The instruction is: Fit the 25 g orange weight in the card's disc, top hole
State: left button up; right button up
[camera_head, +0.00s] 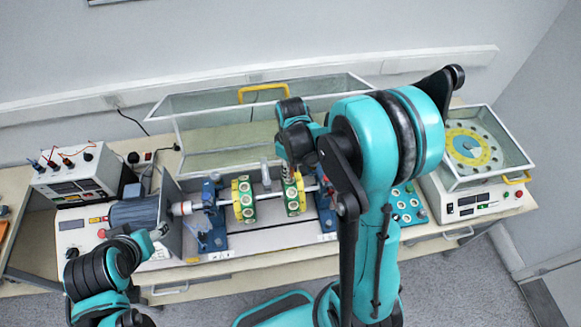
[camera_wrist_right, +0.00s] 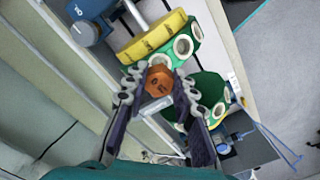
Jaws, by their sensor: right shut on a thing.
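The orange hexagonal weight (camera_wrist_right: 159,81) sits between the fingertips of my right gripper (camera_wrist_right: 158,92), which is shut on it. In the right wrist view the weight overlaps the near rim of a yellow-and-green disc (camera_wrist_right: 153,38) with pale round holes. I cannot tell whether it is inside a hole. In the head view my right gripper (camera_head: 289,167) is just above the right disc (camera_head: 294,198); the weight is not clear there. The left disc (camera_head: 243,201) is on the same shaft. My left gripper (camera_head: 156,234) is low at the left, near the motor; its jaws are unclear.
A clear cover with a yellow handle (camera_head: 262,90) stands open behind the shaft. Blue bearing stands (camera_head: 212,215) flank the discs. A tray of round weights (camera_head: 407,207) lies right of my right arm. A power supply (camera_head: 75,177) stands left, a clear-lidded balancing machine (camera_head: 470,150) right.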

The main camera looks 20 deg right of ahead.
jog(key=shift+s+f, duration=0.1)
jog(key=shift+f, duration=0.35)
jog(key=shift+f+b, duration=0.15)
jog(key=shift+b, duration=0.15)
jog(key=shift+f, duration=0.1)
jog(key=shift+f+b, duration=0.95)
jog(key=shift+b, duration=0.15)
dwell(0.6)
jog(key=o, duration=1)
